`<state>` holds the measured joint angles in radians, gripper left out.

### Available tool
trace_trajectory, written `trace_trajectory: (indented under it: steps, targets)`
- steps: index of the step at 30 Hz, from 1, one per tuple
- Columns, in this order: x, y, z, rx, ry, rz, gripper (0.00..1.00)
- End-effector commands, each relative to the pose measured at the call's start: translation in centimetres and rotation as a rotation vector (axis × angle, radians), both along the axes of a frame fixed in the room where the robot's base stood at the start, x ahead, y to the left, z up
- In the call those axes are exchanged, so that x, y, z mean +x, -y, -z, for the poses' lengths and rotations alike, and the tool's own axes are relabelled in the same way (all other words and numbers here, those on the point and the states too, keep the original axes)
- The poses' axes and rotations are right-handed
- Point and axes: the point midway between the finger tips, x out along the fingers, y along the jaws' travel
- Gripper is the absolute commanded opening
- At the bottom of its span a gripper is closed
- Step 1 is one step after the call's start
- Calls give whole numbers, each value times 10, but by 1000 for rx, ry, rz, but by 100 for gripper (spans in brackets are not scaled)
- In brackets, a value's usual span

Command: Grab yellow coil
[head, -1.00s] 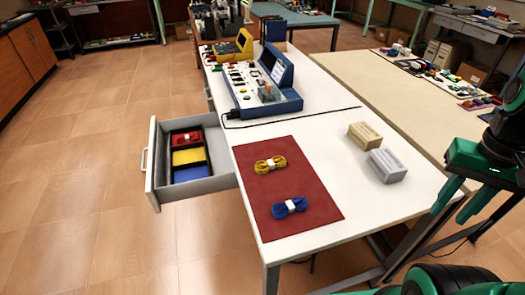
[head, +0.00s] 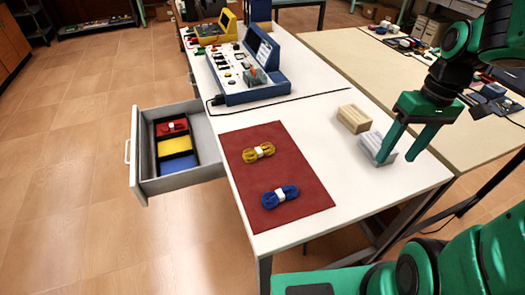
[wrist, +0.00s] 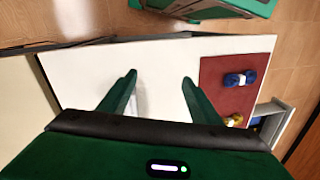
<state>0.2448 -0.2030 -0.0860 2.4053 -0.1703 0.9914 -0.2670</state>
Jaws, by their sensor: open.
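The yellow coil (head: 258,152), bound with a white band, lies on the dark red mat (head: 306,187) on the white table. A blue coil (head: 280,196) with a white band lies nearer on the same mat. My gripper (head: 399,160) is open and empty above the table's right part, in front of the grey block (head: 376,147) and well right of the mat. In the wrist view the fingers (wrist: 160,84) point down over bare white table.
An open drawer (head: 138,165) at the left has red, yellow and blue compartments; a red coil (head: 172,127) lies in the red one. A tan block (head: 353,118) stands beside the grey one. A blue instrument console (head: 245,90) stands behind the mat. The table's front right is clear.

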Motion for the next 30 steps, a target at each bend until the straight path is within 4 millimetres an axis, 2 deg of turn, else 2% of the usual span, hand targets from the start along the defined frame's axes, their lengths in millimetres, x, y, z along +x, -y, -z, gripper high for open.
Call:
trace_trajectory:
  steps: [1,6,15,24,30]
  targets:
    - [17,-8,7,31,-3,-87,58]
    - [71,-47,27,164,30,-410,58]
    - [141,-124,66,474,176,-924,58]
    - [182,-196,88,833,477,-1325,58]
    - [194,-223,90,1005,704,-1471,58]
